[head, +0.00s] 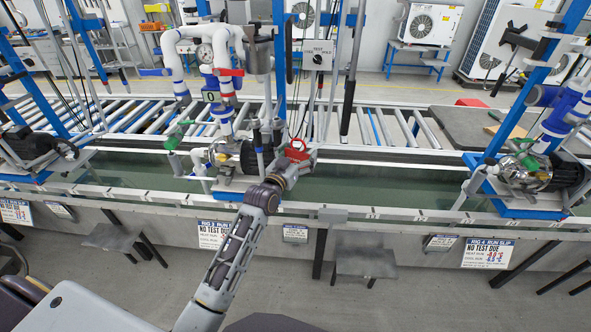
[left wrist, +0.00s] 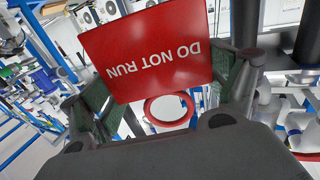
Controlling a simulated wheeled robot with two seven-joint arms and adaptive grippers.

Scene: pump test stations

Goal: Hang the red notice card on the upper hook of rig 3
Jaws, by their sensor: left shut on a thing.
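My left gripper (head: 296,158) is shut on the red notice card (head: 298,154), in front of the pump of rig 3 (head: 240,150). Only a small red part of the card shows in the head view. In the left wrist view the card (left wrist: 150,50) fills the upper middle between the fingers, its white words DO NOT RUN upside down. A red ring (left wrist: 168,110) shows below the card there. A blue upright post (head: 279,60) stands behind the gripper. I cannot make out the upper hook. My right gripper is not in view.
A grey TEST box (head: 318,55) hangs above the gripper. White pipes with a gauge (head: 205,54) and a black hanging bar (head: 350,85) stand close by. A rail (head: 400,213) runs along the front. Rig 4's pump (head: 545,170) is at right. Rig 3's run slip (head: 214,233) hangs below the rail.

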